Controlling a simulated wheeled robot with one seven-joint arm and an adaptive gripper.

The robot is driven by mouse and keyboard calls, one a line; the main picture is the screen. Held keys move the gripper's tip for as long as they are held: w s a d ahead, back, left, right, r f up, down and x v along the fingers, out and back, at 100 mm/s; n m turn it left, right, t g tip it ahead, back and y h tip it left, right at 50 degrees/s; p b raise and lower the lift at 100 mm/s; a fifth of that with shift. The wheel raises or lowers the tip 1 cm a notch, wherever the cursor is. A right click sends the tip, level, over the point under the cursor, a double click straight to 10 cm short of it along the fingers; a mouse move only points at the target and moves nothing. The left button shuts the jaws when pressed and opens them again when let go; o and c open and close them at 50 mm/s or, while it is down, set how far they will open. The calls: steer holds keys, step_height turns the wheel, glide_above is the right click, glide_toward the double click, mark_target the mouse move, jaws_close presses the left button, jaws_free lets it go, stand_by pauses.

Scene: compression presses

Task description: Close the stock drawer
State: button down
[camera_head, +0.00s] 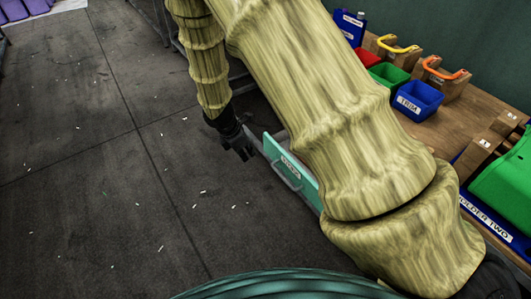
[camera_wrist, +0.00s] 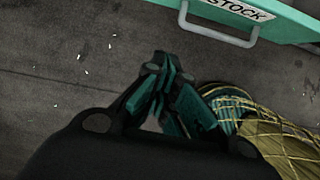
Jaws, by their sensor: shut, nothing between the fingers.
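The stock drawer (camera_head: 273,149) has a teal front with a white STOCK label and a grey bar handle (camera_head: 287,179). It stands out from under the bench, and part of it is hidden behind my arm. In the wrist view the drawer front (camera_wrist: 285,18) is at the top right, with its handle (camera_wrist: 222,36) facing the camera. My gripper (camera_head: 246,155) hangs just left of the drawer front's far end. In the wrist view my gripper (camera_wrist: 163,65) has its fingers together and empty, below and left of the handle, apart from it.
A wooden bench (camera_head: 455,115) on the right carries a blue TRIM bin (camera_head: 417,100), a green bin (camera_head: 389,74), a red bin (camera_head: 367,57) and wooden blocks with yellow and orange handles. A green machine (camera_head: 505,180) stands at right. The dark floor (camera_head: 120,190) at left is open, with small white scraps.

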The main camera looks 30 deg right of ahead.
steer(key=w+d+f+p, duration=0.2)
steer(key=d+f+p, duration=0.1)
steer(key=d+f, duration=0.4)
steer(key=shift+d+f+n+p, duration=0.25)
steer(key=shift+d+n+p, duration=0.15)
steer(key=shift+d, duration=0.3)
steer(key=shift+d, duration=0.1)
stand_by(0.5)
